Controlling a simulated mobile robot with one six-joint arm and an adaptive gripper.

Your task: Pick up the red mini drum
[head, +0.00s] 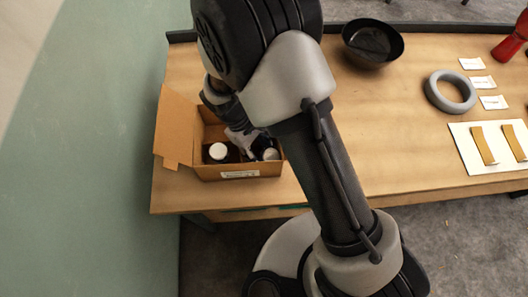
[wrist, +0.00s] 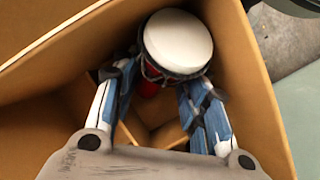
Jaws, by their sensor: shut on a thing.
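A small drum with a round white head (wrist: 178,40), a dark rim and red below it shows in the wrist view. My gripper (wrist: 160,80) is shut on this drum, with blue-and-white fingers on either side of its body below the rim. The drum's lower part is mostly hidden. In the head view my gripper (head: 240,142) is down in an open cardboard box (head: 239,173) at the table's left end. Two white round tops, one at left (head: 218,151) and one at right (head: 271,154), show in the box; I cannot tell which is the held drum.
Box walls and a raised flap (head: 174,132) stand close around my gripper. A black bowl (head: 372,42), a grey ring (head: 450,92), white cards (head: 482,82) and a white board with tan strips (head: 465,150) lie rightward. A red object (head: 511,42) stands at the far right.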

